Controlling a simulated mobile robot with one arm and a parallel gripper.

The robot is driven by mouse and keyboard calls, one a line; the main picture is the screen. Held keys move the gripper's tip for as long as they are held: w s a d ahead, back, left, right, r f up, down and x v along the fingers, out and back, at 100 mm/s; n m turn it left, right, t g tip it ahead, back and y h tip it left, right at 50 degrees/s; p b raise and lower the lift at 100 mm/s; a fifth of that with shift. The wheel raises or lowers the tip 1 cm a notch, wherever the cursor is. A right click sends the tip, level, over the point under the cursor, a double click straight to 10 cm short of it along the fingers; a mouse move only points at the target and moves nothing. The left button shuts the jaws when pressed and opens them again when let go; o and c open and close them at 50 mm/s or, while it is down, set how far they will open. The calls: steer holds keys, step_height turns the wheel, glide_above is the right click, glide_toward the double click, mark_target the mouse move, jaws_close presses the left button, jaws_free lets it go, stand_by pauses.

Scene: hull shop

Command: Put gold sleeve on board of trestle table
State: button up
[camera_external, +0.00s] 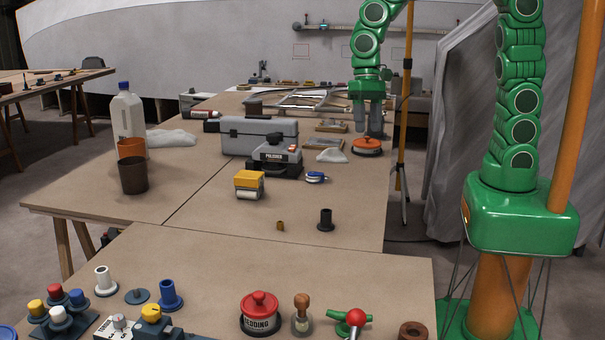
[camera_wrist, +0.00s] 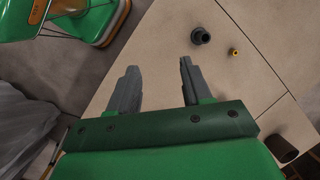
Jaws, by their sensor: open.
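The gold sleeve (camera_external: 280,225) is a small short cylinder standing on the tan tabletop (camera_external: 330,200). It also shows in the wrist view (camera_wrist: 234,52), beside the black flanged sleeve (camera_external: 326,220). My gripper (camera_external: 367,118) is above the far right part of this table, well behind the gold sleeve. In the wrist view my gripper (camera_wrist: 159,66) has its fingers apart, with nothing between them. The gold sleeve is to the right of both fingers there. The tan boards rest on trestle legs (camera_external: 72,243); which board the task means, I cannot tell.
A yellow block (camera_external: 249,184), grey toolbox (camera_external: 258,137), polisher (camera_external: 276,158) and orange-red round item (camera_external: 367,146) stand around. A dark brown cup (camera_external: 133,175) is at left. The front table holds a red-knobbed pot (camera_external: 260,314) and several fittings. Bare board surrounds the gold sleeve.

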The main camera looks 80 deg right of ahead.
steer(key=w+a+f+m+y, duration=0.1)
steer(key=w+a+f+m, duration=0.25)
steer(key=w, duration=0.25)
steer(key=w+a+f+m, duration=0.2)
steer(key=w+f, duration=0.2)
steer(key=w, duration=0.2)
steer(key=m+t, duration=0.1)
steer(key=m, duration=0.3)
glide_toward(280, 222)
steer(key=f, duration=0.1)
steer(key=shift+y, duration=0.4)
steer(key=shift+x, duration=3.85)
steer(key=shift+d, duration=0.2)
jaws_close()
